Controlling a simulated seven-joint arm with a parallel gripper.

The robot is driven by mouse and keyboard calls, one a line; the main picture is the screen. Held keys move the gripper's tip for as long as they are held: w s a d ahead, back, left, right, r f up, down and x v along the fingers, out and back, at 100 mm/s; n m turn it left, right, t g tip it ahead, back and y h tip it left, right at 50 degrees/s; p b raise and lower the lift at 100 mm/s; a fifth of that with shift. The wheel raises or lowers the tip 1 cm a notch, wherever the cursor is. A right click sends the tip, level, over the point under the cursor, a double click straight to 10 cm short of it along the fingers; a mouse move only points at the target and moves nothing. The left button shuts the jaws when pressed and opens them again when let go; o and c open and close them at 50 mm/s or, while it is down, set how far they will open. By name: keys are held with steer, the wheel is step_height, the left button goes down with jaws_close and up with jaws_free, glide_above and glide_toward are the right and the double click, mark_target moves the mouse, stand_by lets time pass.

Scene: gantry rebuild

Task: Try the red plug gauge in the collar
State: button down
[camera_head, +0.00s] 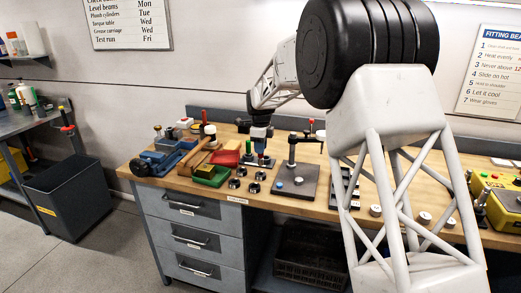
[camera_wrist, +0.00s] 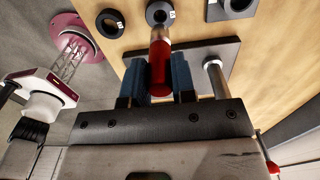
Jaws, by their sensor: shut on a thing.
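My gripper (camera_wrist: 160,72) has blue finger pads and is shut on the red plug gauge (camera_wrist: 159,62), holding it by its red handle. The gauge's bare metal end (camera_wrist: 157,34) points away from the jaws. That end shows close to a black collar (camera_wrist: 160,12) with a small white label; whether it is above the collar or touching it I cannot tell. In the head view my gripper (camera_head: 261,143) is over the bench, above a small dark rack (camera_head: 262,163) and behind several black collars (camera_head: 254,188). The held gauge is too small to make out clearly there.
Other black collars (camera_wrist: 111,22) lie on the wooden bench. A dark plate (camera_wrist: 195,50) with a steel post (camera_wrist: 215,75) is beneath my jaws. A gauge stand (camera_head: 294,181) stands right of the collars; green (camera_head: 209,177) and red (camera_head: 227,158) trays are left.

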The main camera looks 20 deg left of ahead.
steer(key=shift+r, duration=0.7)
